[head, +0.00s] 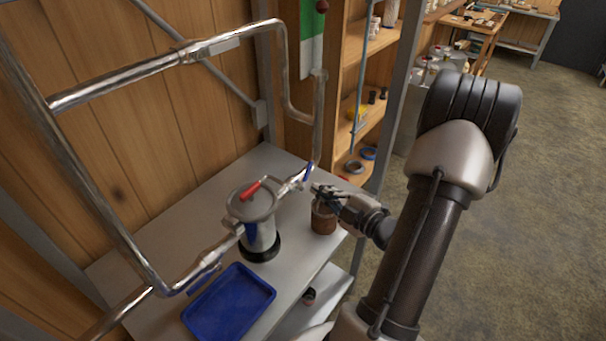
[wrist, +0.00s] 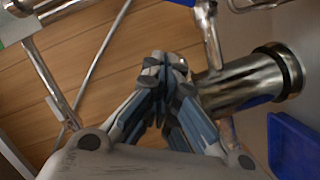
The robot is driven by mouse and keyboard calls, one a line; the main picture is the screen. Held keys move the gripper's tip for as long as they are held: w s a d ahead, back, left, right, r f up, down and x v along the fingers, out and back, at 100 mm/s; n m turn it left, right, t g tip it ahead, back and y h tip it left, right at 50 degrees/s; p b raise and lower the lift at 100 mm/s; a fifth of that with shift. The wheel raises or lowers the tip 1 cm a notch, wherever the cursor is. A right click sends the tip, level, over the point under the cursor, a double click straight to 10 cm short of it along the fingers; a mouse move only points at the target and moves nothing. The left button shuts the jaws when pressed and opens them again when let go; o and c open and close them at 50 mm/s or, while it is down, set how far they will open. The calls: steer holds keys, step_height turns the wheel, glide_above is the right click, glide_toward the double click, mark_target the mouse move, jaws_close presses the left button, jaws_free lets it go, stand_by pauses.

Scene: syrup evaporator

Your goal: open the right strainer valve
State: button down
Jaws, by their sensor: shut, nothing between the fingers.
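The metal strainer (head: 263,237) stands on the bench with a round lid and a red handle (head: 250,190) on top. It also shows lying sideways in the wrist view (wrist: 238,84). The right strainer valve is on the pipe to its right, with a small blue lever (head: 308,172) that looks set at an angle to the pipe. My gripper (head: 316,188) is just right of and below that lever; I cannot tell whether they touch. In the wrist view my gripper's fingertips (wrist: 166,62) are together and empty. The lever is not clearly visible there.
A left valve with a blue lever (head: 203,279) sits on the lower left pipe. A blue tray (head: 232,304) lies at the bench front. A brown jar (head: 323,219) stands below my gripper. Bent metal pipes (head: 130,76) rise above the bench. Shelves (head: 352,100) stand behind at right.

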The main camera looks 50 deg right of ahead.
mark_target(306, 177)
steer(key=w+d+f+b, duration=0.1)
steer(key=w+d+f, duration=0.2)
steer(key=w, duration=0.7)
steer(key=shift+d+f, duration=0.2)
steer(key=shift+d, duration=0.65)
steer(key=shift+d+m, duration=0.3)
